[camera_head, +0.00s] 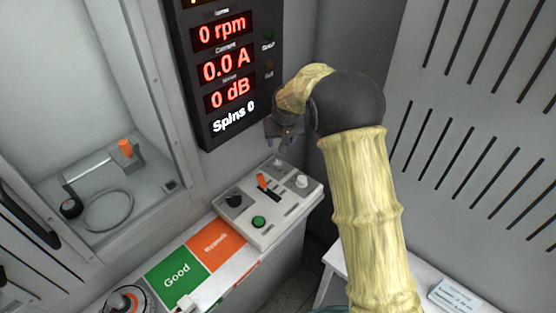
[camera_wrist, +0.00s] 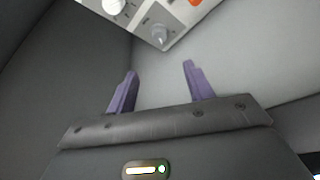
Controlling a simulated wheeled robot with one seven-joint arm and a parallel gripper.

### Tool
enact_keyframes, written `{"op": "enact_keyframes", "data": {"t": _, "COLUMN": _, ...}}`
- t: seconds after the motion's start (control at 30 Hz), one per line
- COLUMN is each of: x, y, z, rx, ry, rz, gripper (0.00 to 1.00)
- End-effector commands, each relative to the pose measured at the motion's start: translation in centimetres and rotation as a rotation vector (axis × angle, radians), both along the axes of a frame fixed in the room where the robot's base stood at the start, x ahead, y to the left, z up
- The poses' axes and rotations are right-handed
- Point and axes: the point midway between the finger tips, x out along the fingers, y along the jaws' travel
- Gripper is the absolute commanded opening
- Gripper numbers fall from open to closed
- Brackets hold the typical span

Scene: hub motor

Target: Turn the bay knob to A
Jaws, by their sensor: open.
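A light control panel (camera_head: 285,213) stands on the ledge below the display. It carries a small grey knob (camera_head: 277,163) near its back corner, a white knob (camera_head: 301,180), an orange-handled slider (camera_head: 262,182), a black dial (camera_head: 234,200) and a green button (camera_head: 259,222). The labels are too small to read, so I cannot tell which is the bay knob or where it points. My gripper (camera_head: 284,133) hangs above the panel's back corner. In the wrist view my gripper (camera_wrist: 160,68) is open and empty, its purple fingers apart from the grey knob (camera_wrist: 160,34) beyond them.
The display (camera_head: 227,70) reads 0 rpm, 0.0 A, 0 dB and Spins 0, close beside my gripper. A green Good pad (camera_head: 172,281) and an orange pad (camera_head: 217,246) lie left of the panel. A grey slotted wall (camera_head: 470,110) stands at right.

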Motion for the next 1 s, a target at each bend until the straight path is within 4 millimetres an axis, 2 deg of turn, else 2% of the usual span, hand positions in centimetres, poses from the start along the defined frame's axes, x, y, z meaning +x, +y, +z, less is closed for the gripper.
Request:
{"op": "enact_keyframes", "data": {"t": 0.27, "x": 0.4, "y": 0.0, "z": -1.1, "rx": -0.001, "ry": 0.003, "rz": 0.0, "gripper": 0.52}}
{"op": "enact_keyframes", "data": {"t": 1.0, "x": 4.7, "y": 1.2, "z": -11.8, "rx": 0.0, "ry": 0.002, "rz": -0.001, "gripper": 0.52}}
